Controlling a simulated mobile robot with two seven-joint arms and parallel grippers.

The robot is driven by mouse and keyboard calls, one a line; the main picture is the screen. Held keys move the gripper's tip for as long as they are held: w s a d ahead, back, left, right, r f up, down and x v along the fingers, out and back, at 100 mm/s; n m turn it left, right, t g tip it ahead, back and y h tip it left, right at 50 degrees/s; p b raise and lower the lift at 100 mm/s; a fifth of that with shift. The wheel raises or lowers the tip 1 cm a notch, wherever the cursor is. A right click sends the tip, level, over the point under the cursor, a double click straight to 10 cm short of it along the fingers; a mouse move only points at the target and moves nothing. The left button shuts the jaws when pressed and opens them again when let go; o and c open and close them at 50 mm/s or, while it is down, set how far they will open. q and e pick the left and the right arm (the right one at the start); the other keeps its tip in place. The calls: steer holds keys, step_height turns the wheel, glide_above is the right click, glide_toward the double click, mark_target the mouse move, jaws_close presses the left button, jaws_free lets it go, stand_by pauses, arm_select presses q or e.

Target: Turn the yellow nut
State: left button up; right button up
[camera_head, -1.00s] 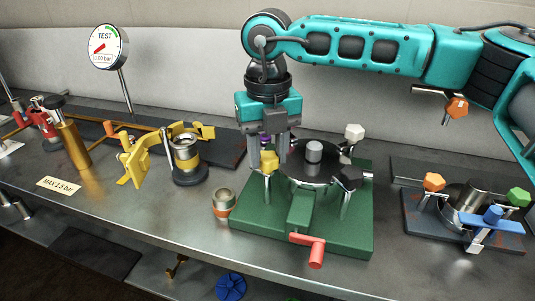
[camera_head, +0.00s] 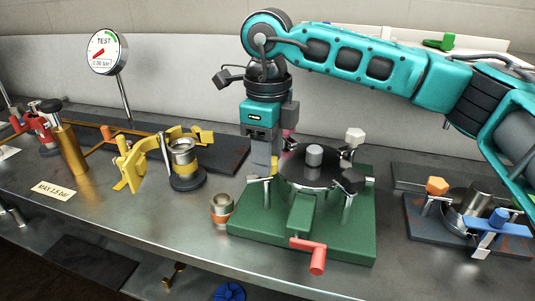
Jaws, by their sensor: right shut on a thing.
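My right gripper (camera_head: 265,166) points down over the left post of the green base (camera_head: 345,237). It is turned side-on, so its fingers cover the spot where the yellow nut sits; the nut itself is hidden behind them. The gripper is shut on it. Around the dark round lid (camera_head: 310,176) with its grey centre knob (camera_head: 314,155), a white nut (camera_head: 355,136) stands at the back right and a black nut (camera_head: 350,181) at the right. A red crank handle (camera_head: 316,259) sticks out at the front. My left gripper is not in view.
A small steel cup with an orange band (camera_head: 221,209) stands just left of the base. Further left are a yellow clamp (camera_head: 131,169), a steel cylinder (camera_head: 183,158) and a gauge (camera_head: 107,52). A fixture with orange (camera_head: 437,186) and blue (camera_head: 498,218) nuts is at right.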

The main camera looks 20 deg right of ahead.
steer(key=shift+n, duration=0.7)
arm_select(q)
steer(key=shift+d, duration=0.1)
arm_select(e)
steer(key=o, duration=1.1)
steer(key=shift+c, duration=0.2)
steer(key=shift+r, duration=0.1)
arm_select(q)
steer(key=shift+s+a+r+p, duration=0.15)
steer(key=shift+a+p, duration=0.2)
steer(key=shift+p, duration=0.25)
arm_select(e)
step_height(320, 180, up, 13)
